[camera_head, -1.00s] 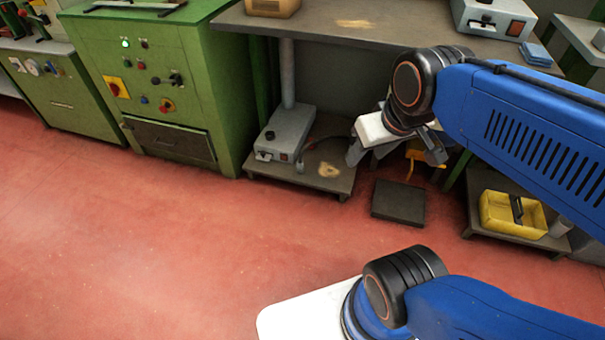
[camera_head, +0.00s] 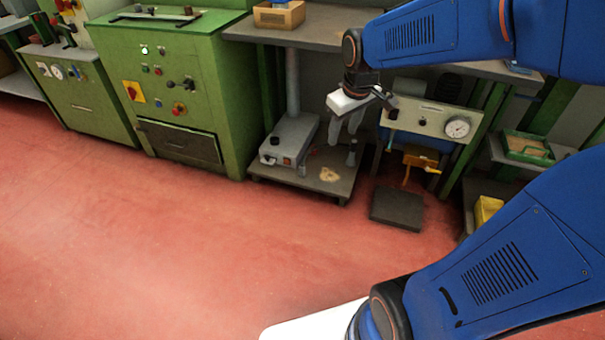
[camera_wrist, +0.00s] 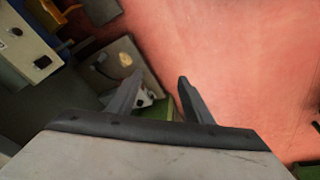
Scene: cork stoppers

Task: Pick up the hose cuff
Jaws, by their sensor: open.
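My gripper (camera_head: 342,138) is open and empty, pointing down over the low grey platform (camera_head: 320,190) under the bench. In the wrist view my gripper (camera_wrist: 160,77) shows two spread fingers with floor and platform beyond. A small dark grey upright piece (camera_head: 352,156) on the platform's right side looks like the hose cuff, though I cannot be sure. It appears just below the fingers, and I cannot tell the gap. A thin dark hose (camera_wrist: 97,66) curves on the platform in the wrist view; its end is too small to make out.
A grey box (camera_head: 289,141) with a post stands on the platform's left. The bench top (camera_head: 330,30) overhangs behind. A gauge panel (camera_head: 435,122), an orange bracket (camera_head: 420,160) and a dark floor block (camera_head: 397,209) lie right. A green cabinet (camera_head: 190,90) is left. The red floor is open in front.

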